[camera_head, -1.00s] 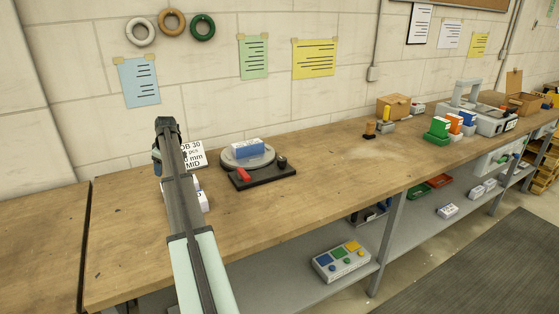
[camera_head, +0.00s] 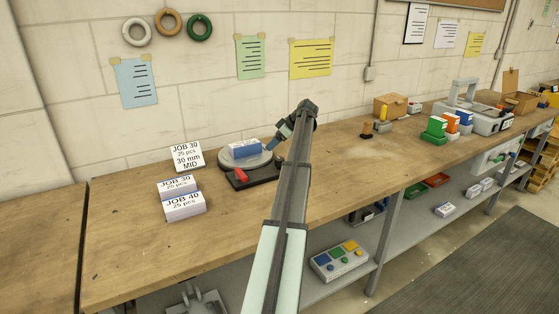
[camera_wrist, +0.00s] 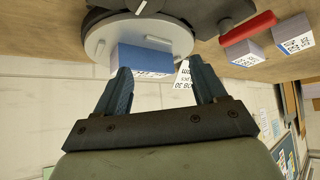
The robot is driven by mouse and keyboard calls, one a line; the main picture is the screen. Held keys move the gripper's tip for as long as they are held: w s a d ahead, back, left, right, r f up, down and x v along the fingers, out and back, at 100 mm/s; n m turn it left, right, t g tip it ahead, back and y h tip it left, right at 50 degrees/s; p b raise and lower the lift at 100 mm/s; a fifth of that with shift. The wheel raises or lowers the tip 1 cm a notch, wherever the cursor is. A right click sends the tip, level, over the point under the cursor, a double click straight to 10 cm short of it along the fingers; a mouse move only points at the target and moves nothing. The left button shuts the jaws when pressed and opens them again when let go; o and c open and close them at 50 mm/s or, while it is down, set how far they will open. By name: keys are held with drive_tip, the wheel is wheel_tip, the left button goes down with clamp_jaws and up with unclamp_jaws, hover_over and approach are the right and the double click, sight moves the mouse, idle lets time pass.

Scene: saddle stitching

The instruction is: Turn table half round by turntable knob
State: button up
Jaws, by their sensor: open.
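The turntable is a light grey disc (camera_head: 229,161) on a black base (camera_head: 262,177), carrying a blue-and-white block (camera_head: 245,148). The wrist view also shows the disc (camera_wrist: 101,40) and block (camera_wrist: 138,58). A red handle (camera_head: 240,175) lies on the base's near side, also in the wrist view (camera_wrist: 247,26). My gripper (camera_head: 273,146) is open and empty at the disc's right edge, pointing down and left. In the wrist view its fingers (camera_wrist: 155,76) appear before the block; contact cannot be told. My arm covers the base's right end, where a dark knob showed earlier.
Two labelled paper stacks (camera_head: 184,206) and a JOB 30 card (camera_head: 187,156) stand left of the turntable. The wall is close behind. The bench (camera_head: 345,160) is clear right of my arm, up to small items and a green box (camera_head: 436,128).

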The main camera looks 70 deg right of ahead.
sight(280, 159)
drive_tip(key=s+r, duration=0.1)
drive_tip(key=s, duration=1)
drive_tip(key=shift+n+t+y, duration=0.3)
drive_tip(key=shift+t+y, duration=0.1)
drive_tip(key=x, duration=1.3)
drive_tip(key=shift+d, duration=0.15)
drive_tip(key=c, duration=1)
